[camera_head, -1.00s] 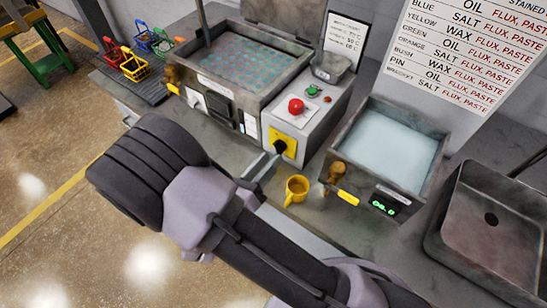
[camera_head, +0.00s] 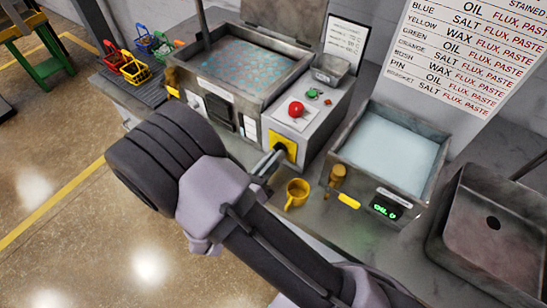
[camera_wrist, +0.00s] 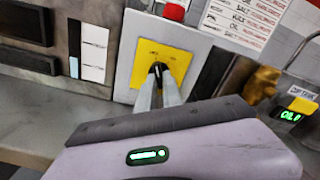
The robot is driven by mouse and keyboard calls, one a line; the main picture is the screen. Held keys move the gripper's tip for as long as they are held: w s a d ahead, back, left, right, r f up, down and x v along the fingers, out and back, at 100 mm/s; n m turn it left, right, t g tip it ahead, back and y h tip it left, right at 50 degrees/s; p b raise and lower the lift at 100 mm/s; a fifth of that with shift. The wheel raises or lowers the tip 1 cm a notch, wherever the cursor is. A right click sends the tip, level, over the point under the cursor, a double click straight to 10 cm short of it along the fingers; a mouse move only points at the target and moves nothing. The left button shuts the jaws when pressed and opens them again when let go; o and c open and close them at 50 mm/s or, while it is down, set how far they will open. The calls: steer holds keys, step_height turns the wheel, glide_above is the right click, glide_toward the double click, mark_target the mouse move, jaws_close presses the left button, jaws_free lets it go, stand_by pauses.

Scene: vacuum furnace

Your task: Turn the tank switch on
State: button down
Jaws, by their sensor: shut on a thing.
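The tank switch (camera_head: 291,147) is a yellow square plate on the front of a grey control box, with a small black knob in its middle. It also shows in the wrist view (camera_wrist: 144,58), where the black knob stands upright between my fingertips. My gripper (camera_head: 277,154) reaches the knob from the front, and its two pale fingers are shut on it. In the wrist view my gripper (camera_wrist: 159,82) hides the knob's sides and the lower part of the plate.
A red button (camera_head: 296,109) tops the control box. The tank of bluish liquid (camera_head: 250,62) is behind left. Right are a second tank (camera_head: 433,170) with a brass tap (camera_head: 337,176) and green display, and a sink (camera_head: 480,265).

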steer(key=shift+m, duration=0.3)
steer(key=m, duration=0.5)
steer(key=shift+w+a+f+m, duration=0.1)
steer(key=shift+a+m, duration=0.05)
steer(key=shift+m, duration=0.25)
steer(key=m, duration=0.5)
steer(key=shift+w+a+b, duration=0.1)
steer(key=shift+b, duration=0.25)
steer(key=shift+m, duration=0.4)
steer(key=c, duration=1.5)
jaws_free()
